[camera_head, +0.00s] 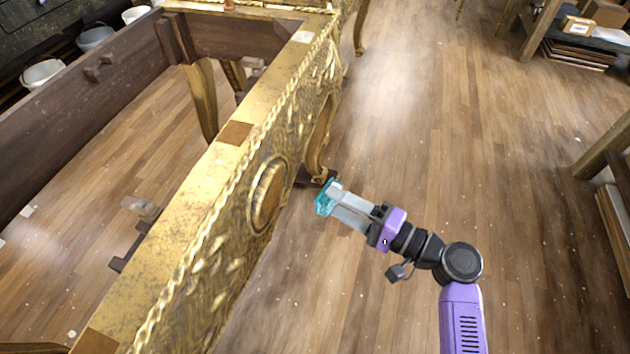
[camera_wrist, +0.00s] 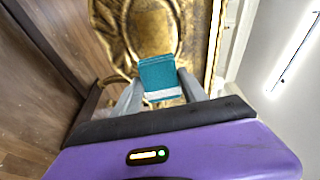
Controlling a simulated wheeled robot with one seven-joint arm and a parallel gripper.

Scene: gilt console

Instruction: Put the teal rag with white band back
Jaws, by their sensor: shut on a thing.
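The teal rag with white band (camera_head: 325,199) is held at the tips of my gripper (camera_head: 345,205), in front of the carved side of the gilt console (camera_head: 225,185). In the wrist view the rag (camera_wrist: 158,74) looks like a small folded teal piece with its white band (camera_wrist: 164,94) on the near side. My gripper (camera_wrist: 157,88) is shut on it, a finger at each side. The carved gold panel (camera_wrist: 198,40) is right behind the rag; I cannot tell whether they touch.
The console's open frame has dark wooden rails (camera_head: 75,110) and a curved gold leg (camera_head: 322,135). Pale buckets (camera_head: 42,74) stand at the upper left. A shelf with boxes (camera_head: 577,26) stands at the upper right. The wooden floor (camera_head: 450,130) right of the console is mostly clear.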

